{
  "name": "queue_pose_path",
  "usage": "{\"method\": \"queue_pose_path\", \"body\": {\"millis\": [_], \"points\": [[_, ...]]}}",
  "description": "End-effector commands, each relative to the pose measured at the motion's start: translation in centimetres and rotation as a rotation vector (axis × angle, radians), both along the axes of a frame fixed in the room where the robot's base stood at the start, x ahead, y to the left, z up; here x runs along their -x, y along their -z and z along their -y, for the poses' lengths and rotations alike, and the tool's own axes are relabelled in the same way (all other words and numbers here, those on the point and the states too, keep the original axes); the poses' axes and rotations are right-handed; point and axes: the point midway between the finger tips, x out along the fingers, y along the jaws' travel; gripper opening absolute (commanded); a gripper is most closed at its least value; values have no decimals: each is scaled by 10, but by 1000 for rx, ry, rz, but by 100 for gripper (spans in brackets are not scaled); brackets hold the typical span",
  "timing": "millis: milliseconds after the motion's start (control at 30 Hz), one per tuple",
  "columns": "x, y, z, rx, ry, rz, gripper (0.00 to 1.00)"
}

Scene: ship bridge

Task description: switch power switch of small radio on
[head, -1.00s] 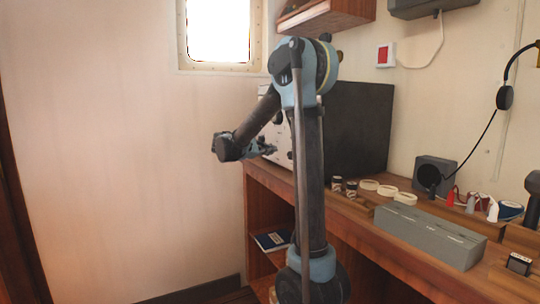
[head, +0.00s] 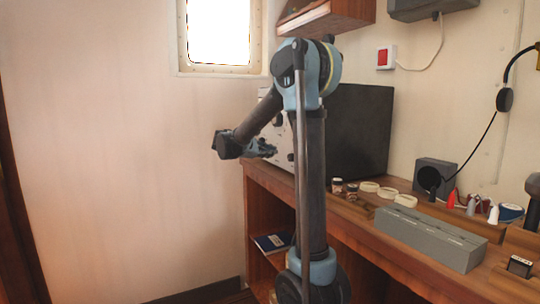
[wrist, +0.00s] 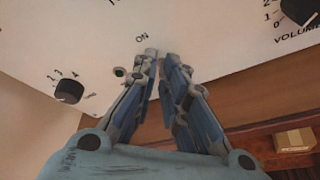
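The radio's white front panel (wrist: 225,30) fills the top of the wrist view. It carries an "ON" label (wrist: 142,37), a small green lamp (wrist: 119,72) and dark knobs. My gripper (wrist: 160,56) is at the panel just below the "ON" label, with its fingers close together and only a thin gap at the tips. The power switch does not show clearly; the fingertips may hide it. In the head view my gripper (head: 268,149) points right at the pale radio front (head: 284,143), partly hidden behind my arm.
A volume knob (wrist: 300,10) is at the panel's right, and a numbered knob (wrist: 69,91) at its left. The wooden desk (head: 352,212) runs to the right, with a grey box (head: 430,235) on it. A black panel (head: 358,130) stands behind my arm. The left wall is bare.

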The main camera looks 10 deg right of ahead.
Motion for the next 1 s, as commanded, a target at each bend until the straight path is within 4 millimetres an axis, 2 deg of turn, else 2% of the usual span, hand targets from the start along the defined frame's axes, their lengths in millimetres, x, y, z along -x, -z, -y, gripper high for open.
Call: {"method": "queue_pose_path", "body": {"millis": [267,433,1000], "points": [[1,0,1,0,2,-1,15],[5,-2,-8,-1,1,-1,15],[48,-28,-85,0,-2,0,15]]}}
